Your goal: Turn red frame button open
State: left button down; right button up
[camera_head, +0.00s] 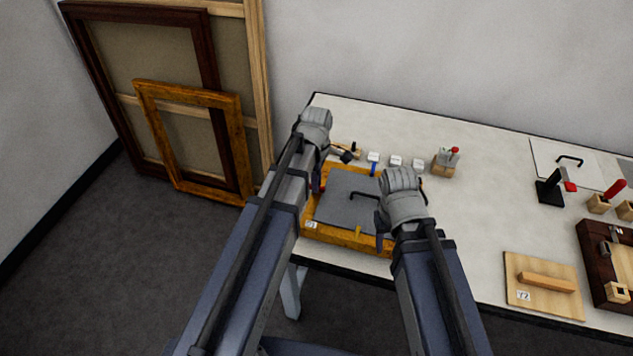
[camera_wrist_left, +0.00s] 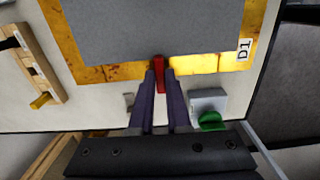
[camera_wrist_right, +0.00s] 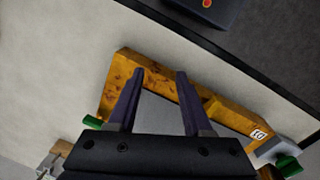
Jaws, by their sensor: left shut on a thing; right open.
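The gilt frame (camera_head: 335,236) lies on the table around a grey panel (camera_head: 340,207) that has a black handle. In the left wrist view the red button (camera_wrist_left: 159,76) sits at the inner edge of the gilt frame (camera_wrist_left: 205,64), reaching toward the grey panel (camera_wrist_left: 150,28). My left gripper (camera_wrist_left: 159,72) is shut on the red button. In the head view my left gripper (camera_head: 317,182) hides that button. A blue button (camera_head: 373,169) and a yellow button (camera_head: 358,232) show on other sides. My right gripper (camera_wrist_right: 155,72) is open and empty above the frame.
Small white blocks (camera_head: 396,161) and a wooden holder (camera_head: 444,170) stand behind the frame. Green-tipped grey clamps (camera_wrist_left: 210,108) sit beside it. A wooden board (camera_head: 540,300) lies right. Empty frames (camera_head: 190,140) lean on the wall.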

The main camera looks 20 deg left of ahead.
pick_arm(q)
jog(key=m, duration=0.4)
jog(key=shift+m, duration=0.4)
jog(key=m, duration=0.4)
jog(key=shift+m, duration=0.3)
jog(key=m, duration=0.4)
jog(key=shift+m, duration=2.1)
jog(key=c, duration=0.9)
grip_release()
